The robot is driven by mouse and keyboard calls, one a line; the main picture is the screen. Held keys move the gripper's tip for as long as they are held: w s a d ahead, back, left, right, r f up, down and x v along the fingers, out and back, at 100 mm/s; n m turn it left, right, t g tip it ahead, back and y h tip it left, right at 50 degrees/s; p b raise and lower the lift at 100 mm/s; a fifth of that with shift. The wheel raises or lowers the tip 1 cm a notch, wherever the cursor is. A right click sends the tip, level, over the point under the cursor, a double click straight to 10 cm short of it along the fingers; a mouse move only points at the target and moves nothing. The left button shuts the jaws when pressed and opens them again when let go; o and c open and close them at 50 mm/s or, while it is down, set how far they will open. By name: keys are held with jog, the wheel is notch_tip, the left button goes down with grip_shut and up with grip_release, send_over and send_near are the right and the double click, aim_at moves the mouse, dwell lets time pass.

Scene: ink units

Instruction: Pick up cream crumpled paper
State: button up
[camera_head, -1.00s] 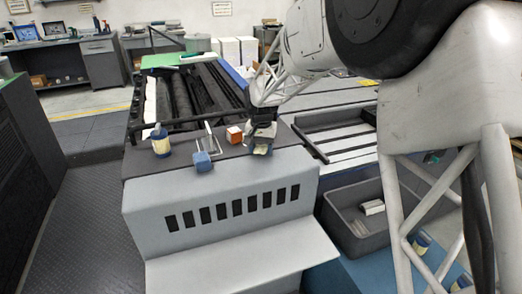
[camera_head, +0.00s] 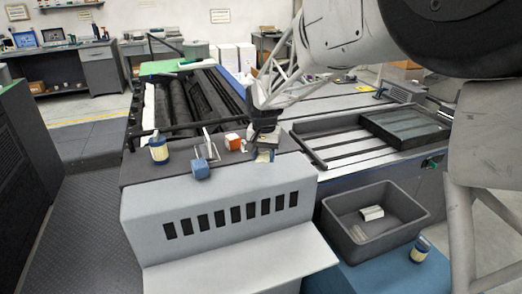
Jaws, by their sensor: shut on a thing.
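The cream crumpled paper (camera_head: 263,156) is a small pale lump at the right end of the dark top of the grey press housing. My gripper (camera_head: 264,149) points down over it and is shut on it. The fingers and the gripper body hide most of the paper. I cannot tell whether the paper still touches the surface below.
An orange-and-white box (camera_head: 233,141), a blue-ended roller tool (camera_head: 201,168) and a jar with a blue band (camera_head: 159,149) stand left of my gripper. A dark bin (camera_head: 334,238) with a white block (camera_head: 371,213) is lower right. A second jar (camera_head: 420,249) stands beside it.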

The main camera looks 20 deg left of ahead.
jog(key=s+d, duration=0.6)
jog(key=s, duration=0.1)
jog(key=shift+s+r, duration=0.35)
jog(key=shift+r, duration=0.1)
jog(key=shift+r, duration=0.15)
dwell(0.4)
